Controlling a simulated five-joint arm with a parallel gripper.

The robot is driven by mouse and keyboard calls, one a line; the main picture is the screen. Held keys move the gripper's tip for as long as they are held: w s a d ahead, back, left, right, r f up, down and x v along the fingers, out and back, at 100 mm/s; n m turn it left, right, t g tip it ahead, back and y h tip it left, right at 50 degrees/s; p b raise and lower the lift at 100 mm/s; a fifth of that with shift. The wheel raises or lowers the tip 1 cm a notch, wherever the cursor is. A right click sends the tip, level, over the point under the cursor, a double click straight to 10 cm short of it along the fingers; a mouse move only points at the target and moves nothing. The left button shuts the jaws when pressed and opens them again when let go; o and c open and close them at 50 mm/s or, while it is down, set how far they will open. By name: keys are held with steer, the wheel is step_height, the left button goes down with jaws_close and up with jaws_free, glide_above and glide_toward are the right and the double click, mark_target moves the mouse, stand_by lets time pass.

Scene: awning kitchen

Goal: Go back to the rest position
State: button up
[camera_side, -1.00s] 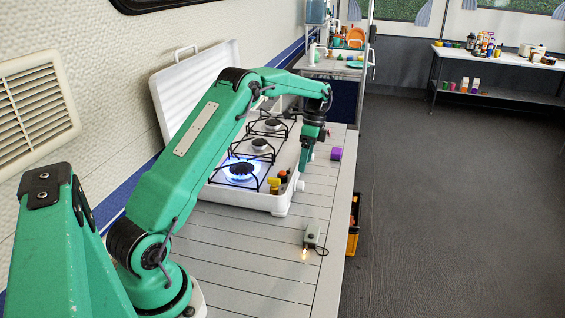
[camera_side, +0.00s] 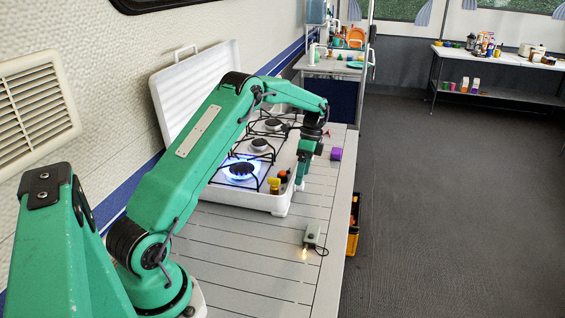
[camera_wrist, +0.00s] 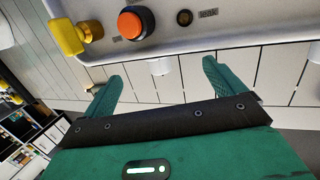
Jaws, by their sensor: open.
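My green arm reaches over the slatted table (camera_side: 250,255) in the side view. My gripper (camera_side: 301,184) hangs pointing down at the front right of the white stove (camera_side: 235,196). In the wrist view my gripper (camera_wrist: 158,88) has its two green fingers spread apart, with nothing between them. Beyond the fingers is the stove front with an orange knob (camera_wrist: 130,25) and a yellow knob (camera_wrist: 66,38), both apart from the fingers.
The near burner (camera_side: 241,169) burns with a blue flame. The stove's white lid (camera_side: 190,90) stands open by the wall. The front of the table is largely clear.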

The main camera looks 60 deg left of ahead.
steer(key=shift+x, duration=1.75)
steer(key=shift+d, duration=0.1)
steer(key=c, duration=1.8)
